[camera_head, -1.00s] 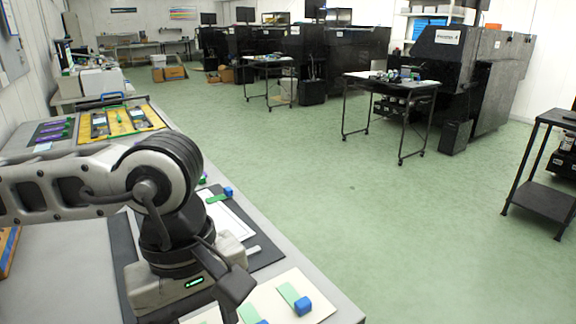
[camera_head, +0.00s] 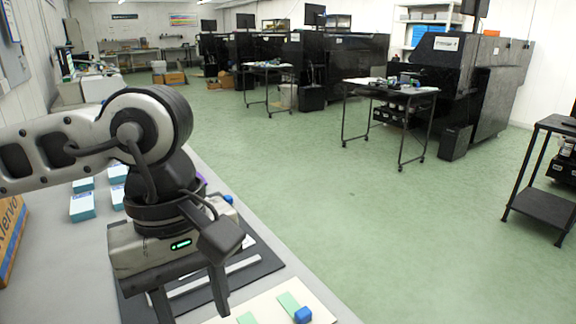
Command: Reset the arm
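My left arm reaches in from the left over the grey table. Its gripper (camera_head: 190,298) points down above the dark mat (camera_head: 266,262), with the two fingers apart and nothing visible between them. The finger tips are near the bottom edge of the picture. My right gripper is out of view. A small blue block-like piece (camera_head: 302,315) with a green strip (camera_head: 289,302) lies on a white sheet (camera_head: 322,303) at the table's front. Another blue piece (camera_head: 228,199) shows just right of my wrist, partly hidden.
Several teal-and-white boxes (camera_head: 82,207) stand on the table left of my arm. An orange box (camera_head: 12,238) stands at the left edge. A black wheeled table (camera_head: 390,91) and a black side cart (camera_head: 545,203) stand beyond. The green floor between is clear.

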